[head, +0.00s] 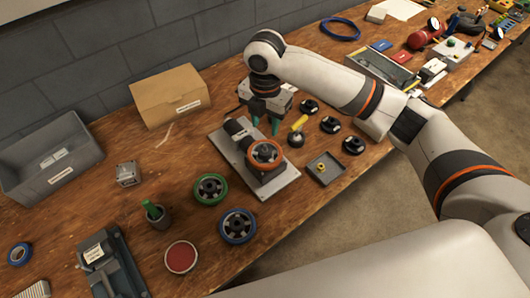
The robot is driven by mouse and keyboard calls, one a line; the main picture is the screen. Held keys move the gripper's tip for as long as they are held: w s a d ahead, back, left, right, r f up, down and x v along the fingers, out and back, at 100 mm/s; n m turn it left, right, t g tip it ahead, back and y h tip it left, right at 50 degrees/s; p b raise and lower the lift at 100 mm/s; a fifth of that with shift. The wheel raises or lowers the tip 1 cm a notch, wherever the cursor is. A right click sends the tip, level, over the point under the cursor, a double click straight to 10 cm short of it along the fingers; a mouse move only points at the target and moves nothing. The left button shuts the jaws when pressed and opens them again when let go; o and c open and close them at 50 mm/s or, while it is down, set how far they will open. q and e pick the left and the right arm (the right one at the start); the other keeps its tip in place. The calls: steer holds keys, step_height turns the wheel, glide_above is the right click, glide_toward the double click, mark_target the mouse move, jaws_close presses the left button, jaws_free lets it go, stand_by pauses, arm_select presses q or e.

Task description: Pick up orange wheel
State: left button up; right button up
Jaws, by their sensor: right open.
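The orange wheel (277,151), an orange ring with a dark hub, sits on a dark cylindrical mount fixed to a light metal plate (285,185) in the middle of the bench. My right gripper (265,126) is open, fingers pointing down, just behind the wheel in the picture. Its teal fingertips look apart from the wheel, with nothing seen between them. My left gripper is not in view.
A green wheel (222,187) and a blue wheel (250,228) lie in front-left of the plate. Several black knobs (330,125) and a small square tray (337,176) stand to the right. A cardboard box (165,90) and grey bin (85,150) are behind left.

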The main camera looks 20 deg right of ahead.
mark_target(265, 147)
step_height(265, 147, down, 6)
steer(key=shift+r+p, duration=0.2)
steer(key=shift+p, duration=0.1)
steer(key=f+p, duration=0.1)
steer(key=f, duration=0.4)
steer(key=shift+w+f, duration=0.1)
steer(key=shift+w, duration=0.1)
steer(key=c, duration=0.9)
steer(key=shift+o, duration=0.2)
step_height(265, 147, up, 10)
steer(key=shift+r+b, duration=0.1)
steer(key=shift+b, duration=0.45)
